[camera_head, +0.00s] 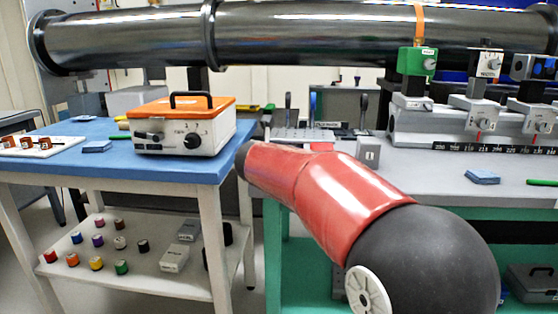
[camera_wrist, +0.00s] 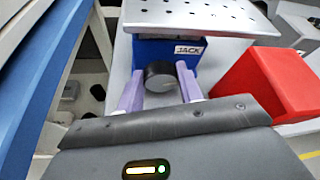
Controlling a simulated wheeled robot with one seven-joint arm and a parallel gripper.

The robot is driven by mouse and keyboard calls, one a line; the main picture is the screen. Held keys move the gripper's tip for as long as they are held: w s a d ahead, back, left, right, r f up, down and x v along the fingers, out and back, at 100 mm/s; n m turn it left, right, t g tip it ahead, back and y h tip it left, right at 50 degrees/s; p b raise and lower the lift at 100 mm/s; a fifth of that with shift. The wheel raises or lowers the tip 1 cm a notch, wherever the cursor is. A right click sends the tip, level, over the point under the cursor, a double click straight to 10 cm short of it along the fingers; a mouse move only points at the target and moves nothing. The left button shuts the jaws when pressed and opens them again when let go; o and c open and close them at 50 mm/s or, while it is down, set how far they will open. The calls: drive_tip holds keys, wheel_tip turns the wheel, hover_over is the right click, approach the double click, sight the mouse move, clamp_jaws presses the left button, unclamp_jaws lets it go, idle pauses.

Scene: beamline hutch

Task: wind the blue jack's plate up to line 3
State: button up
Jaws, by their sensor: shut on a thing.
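The blue jack (camera_wrist: 219,52), labelled JACK, stands in the wrist view under its grey perforated plate (camera_wrist: 200,14). A dark round knob (camera_wrist: 158,88) is on the jack's near face. My gripper (camera_wrist: 160,82) has its two purple fingers on either side of this knob, shut on it. The plate sits a little above the label. No numbered height lines show, so the plate's level cannot be read. In the head view my red arm hides the gripper and the jack's body.
A red block (camera_wrist: 270,82) stands close to the jack's right. In the head view, a blue-topped table (camera_head: 60,169) with an orange-lidded box (camera_head: 185,129) is left of my arm. A rail (camera_head: 455,127) with mounts stands at the right of the grey bench (camera_head: 430,172).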

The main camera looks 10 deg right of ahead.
drive_tip(key=m+y, duration=0.1)
drive_tip(key=m, duration=0.1)
drive_tip(key=m+y, duration=0.1)
drive_tip(key=m, duration=0.1)
drive_tip(key=shift+s+d+t+y, duration=0.1)
drive_tip(key=shift+d+t+y, duration=0.1)
drive_tip(key=shift+t+y, duration=0.15)
idle(0.3)
drive_tip(key=o, duration=1)
drive_tip(key=shift+s, duration=0.1)
drive_tip(key=v, duration=0.6)
drive_tip(key=shift+s+r+p, duration=0.15)
drive_tip(key=shift+r+p, duration=0.05)
drive_tip(key=shift+p, duration=0.15)
drive_tip(key=shift+s+a+r, duration=0.15)
drive_tip(key=shift+s, duration=0.45)
